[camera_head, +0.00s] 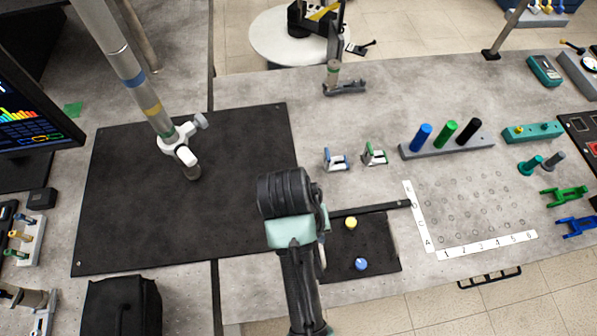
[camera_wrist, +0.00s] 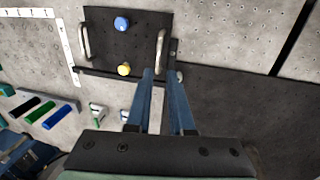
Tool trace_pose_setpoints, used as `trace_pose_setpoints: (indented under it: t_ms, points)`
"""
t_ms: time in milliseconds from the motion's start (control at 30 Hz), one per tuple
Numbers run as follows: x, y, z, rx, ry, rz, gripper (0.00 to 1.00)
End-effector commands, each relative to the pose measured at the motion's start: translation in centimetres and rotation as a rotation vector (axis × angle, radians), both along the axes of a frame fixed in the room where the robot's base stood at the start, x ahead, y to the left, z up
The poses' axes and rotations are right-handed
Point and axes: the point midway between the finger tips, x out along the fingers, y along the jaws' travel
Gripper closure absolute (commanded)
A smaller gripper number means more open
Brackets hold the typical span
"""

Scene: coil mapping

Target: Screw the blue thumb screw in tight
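The blue thumb screw (camera_head: 361,263) sits on a small black plate (camera_head: 385,240) right of my arm, near the table's front edge. It also shows in the wrist view (camera_wrist: 121,24), near the plate's far side. A yellow thumb screw (camera_head: 351,222) sits on the same plate and shows in the wrist view (camera_wrist: 124,69). I cannot tell how deep either is seated. The fingertips appear right of the yellow screw, apart from both screws. In the head view my wrist hides the fingers.
Two metal handles (camera_wrist: 84,42) (camera_wrist: 160,50) flank the plate. A black bar (camera_head: 370,209) runs along its far edge. A lettered and numbered hole grid (camera_head: 475,205) lies to the right. Small blue and green clips (camera_head: 336,160) (camera_head: 375,154) stand behind. A large black mat (camera_head: 120,200) lies left.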

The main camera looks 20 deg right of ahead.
Motion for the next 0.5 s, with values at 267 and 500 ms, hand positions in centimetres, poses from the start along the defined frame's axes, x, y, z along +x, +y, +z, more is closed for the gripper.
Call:
trace_pose_setpoints:
  t_ms: [267,500]
  points:
    - [-0.6,-0.3,-1.6,0.004,0.019,-0.005,0.8]
    - [-0.9,-1.1,-6.0,0.005,0.018,-0.005,0.8]
